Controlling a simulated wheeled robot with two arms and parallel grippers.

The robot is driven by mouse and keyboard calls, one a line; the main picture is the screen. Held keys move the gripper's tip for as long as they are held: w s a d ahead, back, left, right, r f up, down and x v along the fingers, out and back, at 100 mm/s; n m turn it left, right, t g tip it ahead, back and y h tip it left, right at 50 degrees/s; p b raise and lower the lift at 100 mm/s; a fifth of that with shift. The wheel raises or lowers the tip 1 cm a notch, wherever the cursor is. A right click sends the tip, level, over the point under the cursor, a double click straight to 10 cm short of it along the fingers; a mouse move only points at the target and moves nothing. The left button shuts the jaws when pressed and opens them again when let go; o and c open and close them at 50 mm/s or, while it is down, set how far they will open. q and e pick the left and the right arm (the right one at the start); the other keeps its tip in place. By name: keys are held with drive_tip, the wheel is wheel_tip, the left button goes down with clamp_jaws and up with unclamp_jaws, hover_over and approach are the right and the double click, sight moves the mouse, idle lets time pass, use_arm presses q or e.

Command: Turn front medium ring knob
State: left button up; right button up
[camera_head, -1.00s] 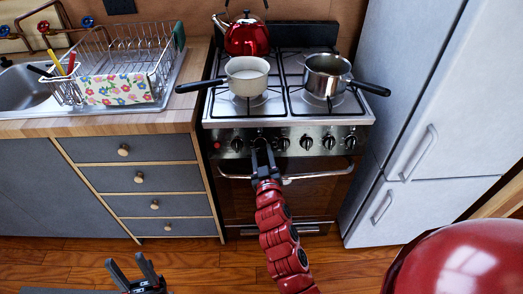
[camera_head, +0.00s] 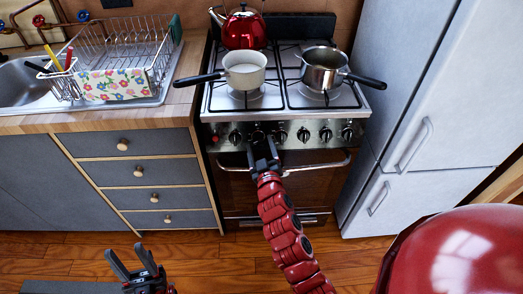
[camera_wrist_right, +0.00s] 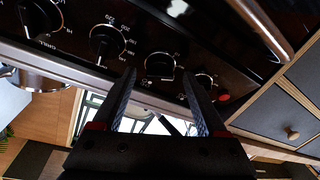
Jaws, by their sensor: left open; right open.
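The stove's front panel (camera_head: 292,146) carries a row of black knobs. My right gripper (camera_head: 262,142) is in front of the second knob from the left (camera_head: 258,133) in the head view, which its fingers partly hide. In the right wrist view my right gripper (camera_wrist_right: 159,75) is open, with this knob (camera_wrist_right: 160,65) between and just beyond its fingertips. I cannot tell whether the fingers touch it. The markings that tell the medium ring knob are too small to read. My left gripper (camera_head: 127,251) is open and empty, low at the left over the floor.
An oven handle (camera_head: 315,168) runs below the knobs. A white pot (camera_head: 244,72), a steel pot (camera_head: 323,72) and a red kettle (camera_head: 243,28) stand on the hob. A red button (camera_head: 215,138) is left of the knobs. A fridge (camera_head: 410,110) stands at the right, drawers (camera_head: 150,173) at the left.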

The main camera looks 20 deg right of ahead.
drive_tip(key=s+a, duration=0.2)
drive_tip(key=s, duration=1.5)
drive_tip(key=shift+a+r+b, duration=0.2)
drive_tip(key=shift+a+b, duration=0.05)
drive_tip(key=shift+b, duration=0.05)
drive_tip(key=shift+s, duration=0.1)
